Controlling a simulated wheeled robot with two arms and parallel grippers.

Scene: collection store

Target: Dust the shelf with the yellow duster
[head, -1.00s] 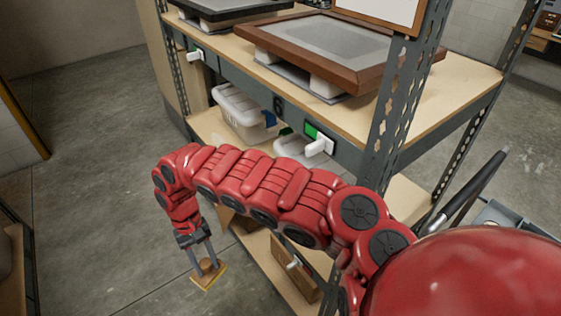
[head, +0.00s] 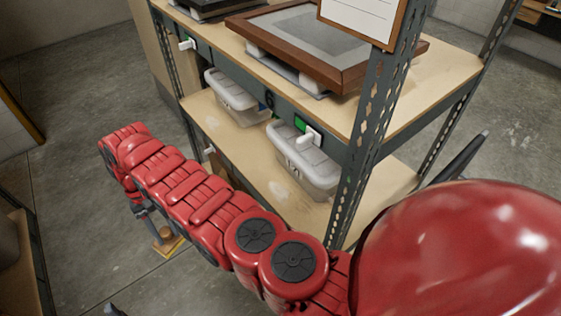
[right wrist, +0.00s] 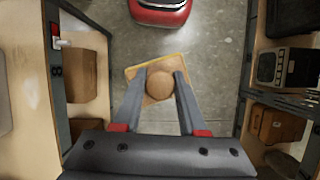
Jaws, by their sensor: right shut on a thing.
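My right gripper (right wrist: 161,80) is shut on the round wooden knob of the yellow duster (right wrist: 132,73), a flat square pad with a yellow edge. In the head view the duster (head: 170,247) shows low beside the shelf unit, over the grey floor and partly behind my right arm. It is apart from the shelf boards. The shelf unit has a wooden upper board (head: 430,88) and a wooden middle board (head: 250,160) on grey posts. A small dark tip at the bottom edge looks like part of my left gripper (head: 114,311); its jaws are hidden.
A brown-framed picture (head: 345,72) rests on pads on the upper board. Two lidded plastic boxes, a left one (head: 232,105) and a right one (head: 312,172), stand on the middle board. A perforated post (head: 368,120) rises near my arm. The floor at left is clear.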

